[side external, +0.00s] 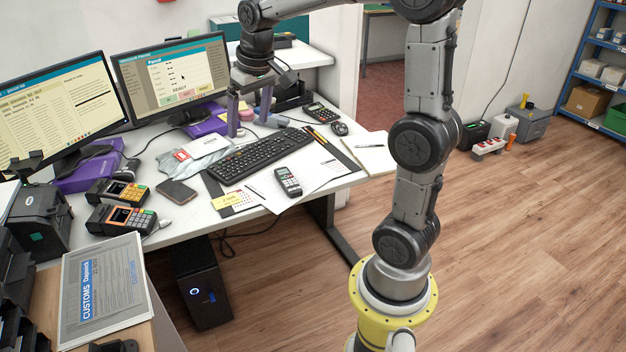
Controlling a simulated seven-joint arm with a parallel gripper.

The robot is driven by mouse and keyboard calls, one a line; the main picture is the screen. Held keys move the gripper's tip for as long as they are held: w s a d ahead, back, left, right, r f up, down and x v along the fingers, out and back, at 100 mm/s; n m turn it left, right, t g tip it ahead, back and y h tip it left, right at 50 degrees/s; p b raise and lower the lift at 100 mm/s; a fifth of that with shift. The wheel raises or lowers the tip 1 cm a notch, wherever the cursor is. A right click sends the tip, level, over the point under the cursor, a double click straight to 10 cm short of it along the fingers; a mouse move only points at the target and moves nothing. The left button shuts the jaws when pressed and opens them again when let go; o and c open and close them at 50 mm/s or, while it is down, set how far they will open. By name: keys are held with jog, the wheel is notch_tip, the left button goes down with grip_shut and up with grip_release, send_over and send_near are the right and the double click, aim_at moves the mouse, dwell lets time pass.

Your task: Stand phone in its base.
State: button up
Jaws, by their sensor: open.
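A cordless phone handset (288,181), grey with a dark keypad, lies flat on white papers at the front right of the desk. My gripper (248,128) points down above the back of the desk, behind the keyboard, well apart from the handset. Its two fingers are spread, with nothing seen held between them. A black device (293,97) stands just right of the gripper, partly hidden by it; I cannot tell whether it is the phone's base. A dark flat smartphone (177,192) lies on the desk further left.
A black keyboard (258,152) lies between gripper and handset. A calculator (320,112) and mouse (339,128) are at the back right. Two card terminals (121,219) stand at the left. Two monitors (172,75) stand behind. Small pinkish and blue items crowd around the fingers.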

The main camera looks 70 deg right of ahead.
jog(key=s+a+f+n+t, duration=0.1)
jog(key=s+a+n, duration=0.1)
jog(key=s+a, duration=0.5)
jog(key=s+a+f+n+t+y, duration=0.1)
jog(key=s+a+n, duration=0.1)
jog(key=s+a, duration=0.4)
jog(key=s, duration=0.5)
jog(key=shift+s+a+t, duration=0.15)
jog(key=shift+a+t, duration=0.2)
jog(key=shift+t, duration=0.05)
jog(key=shift+o, duration=0.5)
jog(key=shift+s+f, duration=0.2)
